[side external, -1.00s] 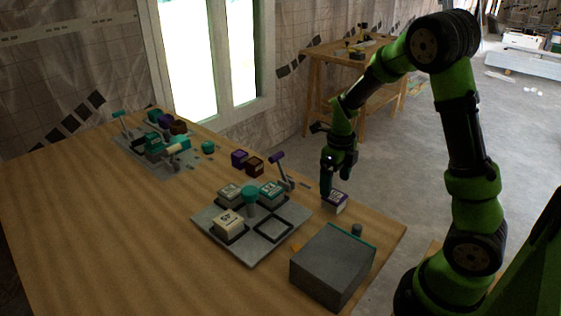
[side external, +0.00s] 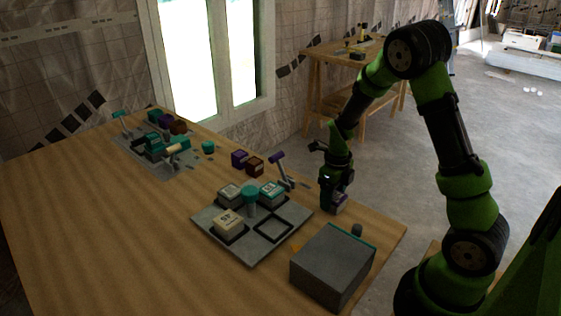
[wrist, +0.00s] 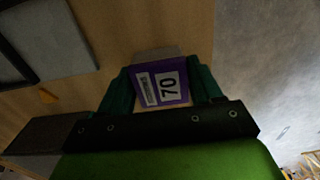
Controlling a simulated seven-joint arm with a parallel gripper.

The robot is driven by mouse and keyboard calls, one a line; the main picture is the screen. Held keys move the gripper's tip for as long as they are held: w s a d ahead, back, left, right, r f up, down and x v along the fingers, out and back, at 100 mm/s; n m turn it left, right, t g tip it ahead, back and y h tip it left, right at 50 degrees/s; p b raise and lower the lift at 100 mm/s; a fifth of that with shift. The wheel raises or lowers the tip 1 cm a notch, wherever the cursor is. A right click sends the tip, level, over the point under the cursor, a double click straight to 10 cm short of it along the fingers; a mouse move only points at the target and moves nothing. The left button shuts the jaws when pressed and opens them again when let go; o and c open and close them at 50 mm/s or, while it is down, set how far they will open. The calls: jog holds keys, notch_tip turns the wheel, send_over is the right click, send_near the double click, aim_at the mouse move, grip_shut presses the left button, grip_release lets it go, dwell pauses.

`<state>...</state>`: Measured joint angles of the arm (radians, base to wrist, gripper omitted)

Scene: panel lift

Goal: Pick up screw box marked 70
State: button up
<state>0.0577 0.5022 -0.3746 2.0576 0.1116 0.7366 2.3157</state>
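The screw box marked 70 (wrist: 162,88) has a purple top with a white label and a black 70. It stands upright on the table near the right edge, and its side shows below my gripper in the side external view (side external: 338,204). My gripper (wrist: 164,84) is lowered over it, with one dark green finger on each side of the box. The fingers look open, with at most a narrow gap to the box. In the side external view my gripper (side external: 334,198) hides most of the box.
A grey tray (side external: 240,258) with several boxes and an empty square slot lies to the left. A large grey box (side external: 325,270) stands in front. A purple-topped lever (side external: 281,170) and two small boxes stand behind. The table's right edge is close.

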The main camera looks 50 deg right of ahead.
jog(key=c, duration=0.5)
jog(key=shift+r, duration=0.1)
